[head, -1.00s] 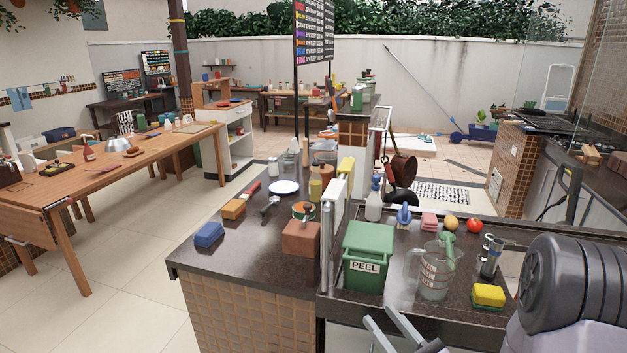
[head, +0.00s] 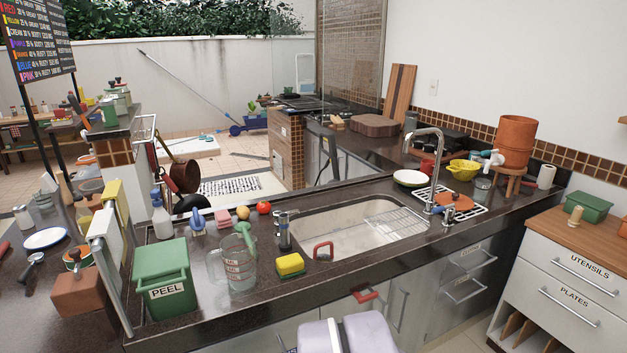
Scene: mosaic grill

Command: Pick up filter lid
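A terracotta-coloured lid-like piece (head: 457,201), probably the filter lid, lies on the white-and-dark drying tray (head: 472,212) right of the sink, behind the faucet. The clay water filter (head: 516,142) stands on a small wooden stool at the counter's back right; I cannot tell for sure whether its top is covered. My gripper's fingers are not visible.
The steel sink (head: 335,232) and tall faucet (head: 436,160) are left of the tray. A white bowl (head: 409,178) and yellow colander (head: 463,169) sit behind it. A green PEEL bin (head: 165,280), measuring jug (head: 238,266) and sponge (head: 290,265) occupy the left counter.

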